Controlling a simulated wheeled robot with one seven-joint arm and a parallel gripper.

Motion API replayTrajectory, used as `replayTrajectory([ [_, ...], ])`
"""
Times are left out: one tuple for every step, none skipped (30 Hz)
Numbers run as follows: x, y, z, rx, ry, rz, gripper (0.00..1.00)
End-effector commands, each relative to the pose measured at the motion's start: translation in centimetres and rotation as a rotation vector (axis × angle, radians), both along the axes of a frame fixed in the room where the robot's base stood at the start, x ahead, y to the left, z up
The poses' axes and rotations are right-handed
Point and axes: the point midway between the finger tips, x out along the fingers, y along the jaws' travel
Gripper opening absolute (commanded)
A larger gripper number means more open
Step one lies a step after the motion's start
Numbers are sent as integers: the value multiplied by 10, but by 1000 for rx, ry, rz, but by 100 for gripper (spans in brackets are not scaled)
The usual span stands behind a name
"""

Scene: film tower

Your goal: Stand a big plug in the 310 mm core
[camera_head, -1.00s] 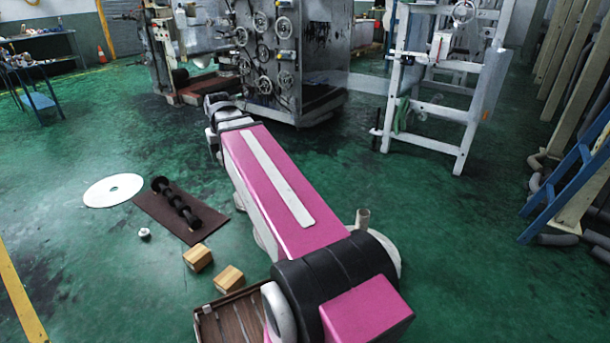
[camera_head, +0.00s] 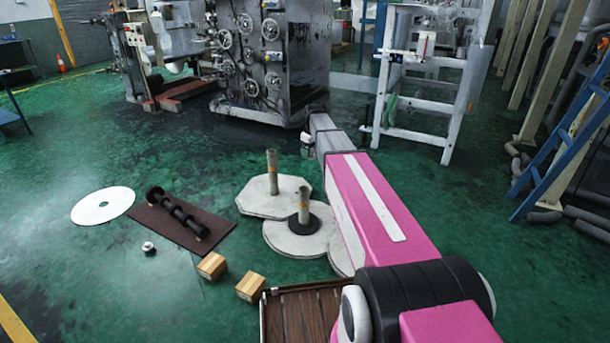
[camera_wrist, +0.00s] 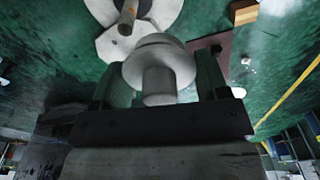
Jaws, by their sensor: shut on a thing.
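My gripper (camera_wrist: 157,88) is shut on a white plug (camera_wrist: 160,68) with a broad round flange and a narrower stem, in the wrist view. The plug is off the floor. In the head view the gripper and plug cannot be made out at the arm's far end. Two upright tube cores stand there: one (camera_head: 272,172) on a pale eight-sided plate (camera_head: 252,199), one (camera_head: 304,205) with a black ring (camera_head: 313,226) at its foot on a pale round plate (camera_head: 292,240). I cannot tell which core is 310 mm. In the wrist view a core (camera_wrist: 128,16) shows beyond the plug.
A white disc (camera_head: 88,207), a brown mat (camera_head: 205,219) with a black roller (camera_head: 177,212), a small metal piece (camera_head: 149,248) and two wooden blocks (camera_head: 211,266) lie left. A slatted wooden tray (camera_head: 310,312) is at front. Machinery (camera_head: 270,60) stands behind; a blue ladder (camera_head: 560,140) is right.

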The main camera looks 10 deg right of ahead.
Motion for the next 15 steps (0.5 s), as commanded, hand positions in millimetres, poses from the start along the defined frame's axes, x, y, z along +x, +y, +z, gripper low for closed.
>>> replayTrajectory([
  [32, 0, -20, 2, 4, 60, 45],
  [43, 0, -29, 2, 5, 100, 45],
  [58, 0, -44, 3, 6, 152, 45],
  [69, 0, -54, 5, 6, 192, 45],
  [81, 0, -65, 6, 5, 230, 45],
  [95, 0, -80, 8, 7, 283, 45],
  [105, 0, -91, 9, 7, 321, 45],
  [115, 0, -102, 11, 5, 359, 45],
  [129, 0, -117, 12, 5, 410, 45],
  [139, 0, -129, 14, 4, 448, 45],
  [149, 0, -140, 15, 4, 485, 45],
  [161, 0, -157, 19, 3, 534, 45],
  [170, 0, -168, 20, 2, 569, 45],
  [178, -1, -179, 22, 0, 604, 45],
  [189, -1, -194, 25, -1, 648, 45],
])
